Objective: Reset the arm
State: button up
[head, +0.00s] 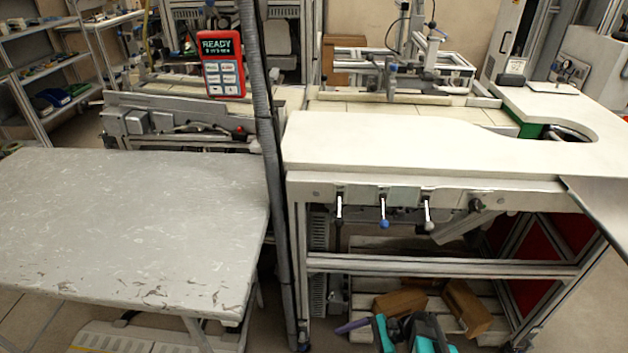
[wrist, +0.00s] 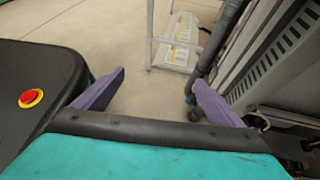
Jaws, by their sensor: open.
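My gripper (wrist: 158,78) shows in the wrist view with its two purple fingers spread wide apart. Nothing is between them; I see bare floor there. In the head view, a purple finger (head: 352,327) and teal and black parts of my arm show low at the bottom edge, in front of the right workbench (head: 420,140) and below its top. The other finger is not clear in that view. No tape reels can be made out in either view.
A grey scuffed table (head: 130,225) stands at the left, its top empty. A dark post (head: 268,140) with a red READY panel (head: 222,62) stands between table and workbench. Brown boxes (head: 400,303) lie under the bench. A white step (wrist: 180,40) stands on the floor ahead.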

jog(key=s+a+r+n+g+h+p, duration=0.2)
jog(key=s+n+g+h+p, duration=0.15)
jog(key=s, duration=0.35)
jog(key=s+a+r+n+g+h+p, duration=0.2)
jog(key=s+n+h+p, duration=0.25)
jog(key=s, duration=0.35)
jog(key=s+d+f+n+t+h, duration=0.1)
jog(key=d+n+h, duration=0.3)
jog(key=d+n, duration=0.5)
jog(key=shift+s+d+f+h, duration=0.3)
jog(key=shift+s+d+h, duration=0.15)
jog(key=shift+d, duration=0.3)
jog(key=shift+t, duration=0.25)
